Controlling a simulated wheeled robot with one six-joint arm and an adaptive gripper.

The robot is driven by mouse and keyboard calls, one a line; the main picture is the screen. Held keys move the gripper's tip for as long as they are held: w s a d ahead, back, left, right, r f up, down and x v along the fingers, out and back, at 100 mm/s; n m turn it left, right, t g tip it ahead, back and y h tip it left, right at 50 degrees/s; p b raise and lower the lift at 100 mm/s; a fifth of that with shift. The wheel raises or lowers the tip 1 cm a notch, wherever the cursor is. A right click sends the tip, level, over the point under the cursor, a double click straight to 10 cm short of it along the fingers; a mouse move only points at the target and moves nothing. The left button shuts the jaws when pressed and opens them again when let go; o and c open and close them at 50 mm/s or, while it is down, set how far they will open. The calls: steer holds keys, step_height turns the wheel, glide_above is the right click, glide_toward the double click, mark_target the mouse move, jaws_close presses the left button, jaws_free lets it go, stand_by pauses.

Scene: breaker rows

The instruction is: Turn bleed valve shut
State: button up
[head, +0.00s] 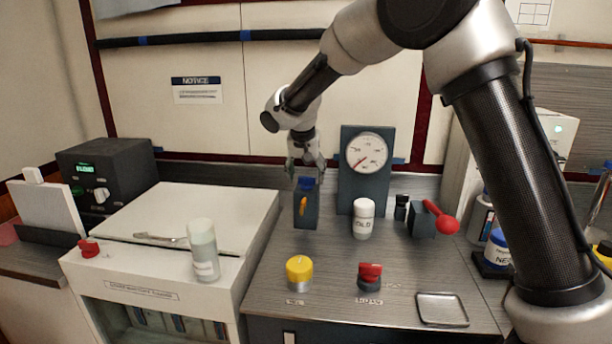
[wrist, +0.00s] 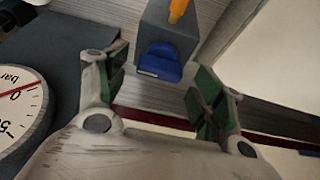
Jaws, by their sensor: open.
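A dark grey valve block (head: 306,217) stands on the bench beside the pressure gauge (head: 367,153). It has an orange lever (head: 303,206) on its front and a blue knob (head: 306,183) on its top. No label shows that marks it as the bleed valve. My gripper (head: 305,168) is open and empty just above the blue knob. In the wrist view the blue knob (wrist: 161,62) lies between and beyond my spread fingers (wrist: 157,85), apart from both. The orange lever (wrist: 178,10) shows at the top edge, partly cut off.
A white jar (head: 363,219) stands right of the valve block, with a red ball-ended lever (head: 437,217) farther right. A yellow knob (head: 299,273), a red knob (head: 369,277) and a shallow tray (head: 442,309) are in front. A white cabinet (head: 150,263) stands left, holding a bottle (head: 204,250).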

steer(key=shift+w+f, duration=0.15)
steer(key=shift+f, duration=0.2)
steer(key=c, duration=1)
